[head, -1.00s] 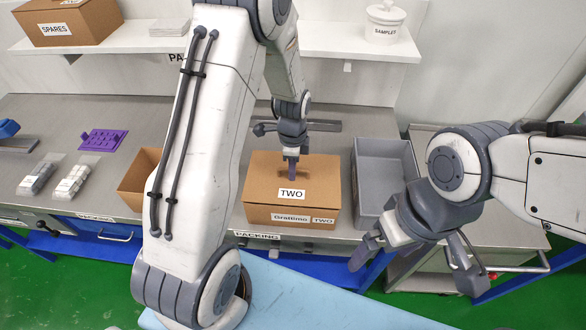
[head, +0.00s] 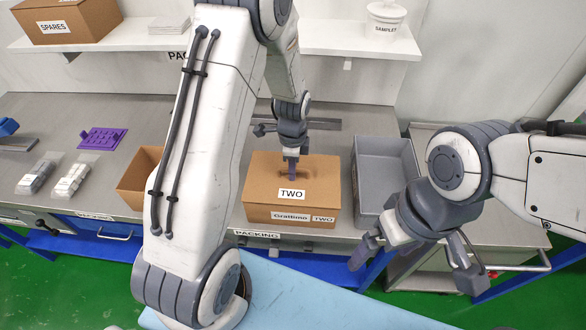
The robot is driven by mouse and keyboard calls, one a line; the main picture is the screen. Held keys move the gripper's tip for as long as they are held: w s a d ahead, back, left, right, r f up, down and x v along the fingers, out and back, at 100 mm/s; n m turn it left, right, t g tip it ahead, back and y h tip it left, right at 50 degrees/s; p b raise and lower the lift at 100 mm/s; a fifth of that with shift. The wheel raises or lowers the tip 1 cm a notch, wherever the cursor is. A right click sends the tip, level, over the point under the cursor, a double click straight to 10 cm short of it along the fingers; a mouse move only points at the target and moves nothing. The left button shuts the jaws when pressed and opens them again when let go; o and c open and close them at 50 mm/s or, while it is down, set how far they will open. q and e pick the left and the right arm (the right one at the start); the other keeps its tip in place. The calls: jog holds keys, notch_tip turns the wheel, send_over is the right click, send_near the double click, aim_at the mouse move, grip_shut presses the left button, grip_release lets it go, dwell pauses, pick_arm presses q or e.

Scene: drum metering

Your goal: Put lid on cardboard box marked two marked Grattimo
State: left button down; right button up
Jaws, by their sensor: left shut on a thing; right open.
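The cardboard box (head: 262,213) stands on the steel bench, with labels reading Grattimo and TWO on its front. Its lid (head: 321,175), marked TWO on top, sits over the box and looks level; I see no clear gap between them. My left gripper (head: 291,172) points down at the middle of the lid, shut on a thin part there, likely the lid's handle, mostly hidden by the fingers. My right gripper (head: 415,262) is open and empty, in front of the bench to the right of the box.
A grey bin (head: 385,147) stands just right of the box. An open cardboard box (head: 135,184) is at left, partly behind my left arm. A purple rack (head: 103,138) and bagged parts (head: 72,180) lie further left. A shelf (head: 340,42) holds a samples jar (head: 384,20).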

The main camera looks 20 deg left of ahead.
pick_arm(q)
jog(key=c, duration=0.8)
grip_release()
jog(key=shift+c, duration=0.2)
jog(key=o, duration=0.5)
jog(key=shift+r+p, duration=2.95)
jog(key=shift+r, duration=0.6)
